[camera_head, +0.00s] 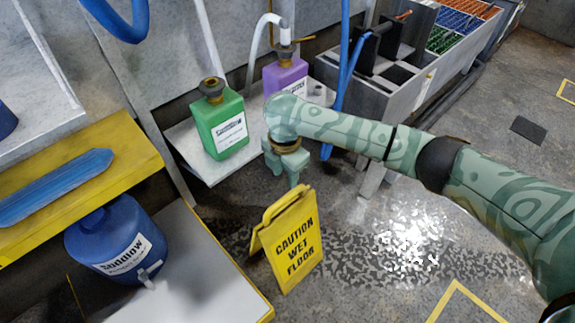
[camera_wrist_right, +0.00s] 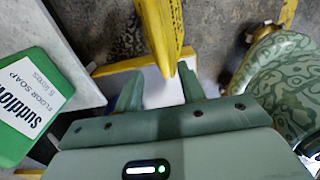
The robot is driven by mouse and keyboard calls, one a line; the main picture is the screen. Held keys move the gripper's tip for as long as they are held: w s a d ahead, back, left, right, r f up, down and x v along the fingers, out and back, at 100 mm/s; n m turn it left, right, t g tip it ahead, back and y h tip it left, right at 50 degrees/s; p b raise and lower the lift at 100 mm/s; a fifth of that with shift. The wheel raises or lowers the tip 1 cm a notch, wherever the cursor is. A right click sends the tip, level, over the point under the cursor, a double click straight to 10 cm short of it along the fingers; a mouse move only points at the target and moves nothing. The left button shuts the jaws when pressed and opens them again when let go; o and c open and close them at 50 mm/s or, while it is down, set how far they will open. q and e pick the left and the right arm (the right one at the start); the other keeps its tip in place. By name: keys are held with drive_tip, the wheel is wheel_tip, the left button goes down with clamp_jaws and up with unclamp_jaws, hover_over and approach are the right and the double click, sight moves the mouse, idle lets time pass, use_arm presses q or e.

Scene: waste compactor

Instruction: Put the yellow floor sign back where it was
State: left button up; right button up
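The yellow floor sign (camera_head: 290,238) reading "CAUTION WET FLOOR" stands upright as an A-frame on the floor, beside a shiny wet patch. My right gripper (camera_head: 290,178) points down just above the sign's top edge. In the right wrist view the right gripper (camera_wrist_right: 160,86) has its fingers apart, with the sign (camera_wrist_right: 163,35) ahead and its top end between the fingertips. I see no clear contact between the fingers and the sign. My left gripper is not in view.
A green bottle (camera_head: 218,122) and a purple bottle (camera_head: 286,75) stand on a shelf (camera_head: 190,150) behind the sign. A blue jug (camera_head: 105,235) sits on a lower shelf at the left. A yellow floor outline (camera_head: 455,288) lies at the lower right. The wet floor (camera_head: 420,245) is clear of objects.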

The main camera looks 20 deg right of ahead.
drive_tip(key=s+a+f+m+t+y, duration=0.45)
drive_tip(key=s+a+m, duration=0.25)
drive_tip(key=s+a, duration=0.55)
drive_tip(key=s+d+f+m+g+h, duration=0.1)
drive_tip(key=s+d+f+m, duration=0.2)
drive_tip(key=s+d+f, duration=0.45)
drive_tip(key=s+d+f+m+g+h, duration=0.1)
drive_tip(key=s+d+f+m+h, duration=0.3)
drive_tip(key=s+f, duration=0.6)
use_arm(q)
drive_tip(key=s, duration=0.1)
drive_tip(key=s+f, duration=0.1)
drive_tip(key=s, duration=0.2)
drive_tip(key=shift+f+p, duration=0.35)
use_arm(e)
drive_tip(key=s+d+f+g, duration=0.1)
drive_tip(key=s+d+f, duration=0.2)
drive_tip(key=s, duration=1)
drive_tip(key=s+d+f+m+g, duration=0.1)
drive_tip(key=s+d+f, duration=0.3)
drive_tip(key=s+d, duration=0.4)
drive_tip(key=s+g+h, duration=0.1)
drive_tip(key=s, duration=0.5)
drive_tip(key=shift+d+f, duration=0.15)
drive_tip(key=shift+g, duration=0.25)
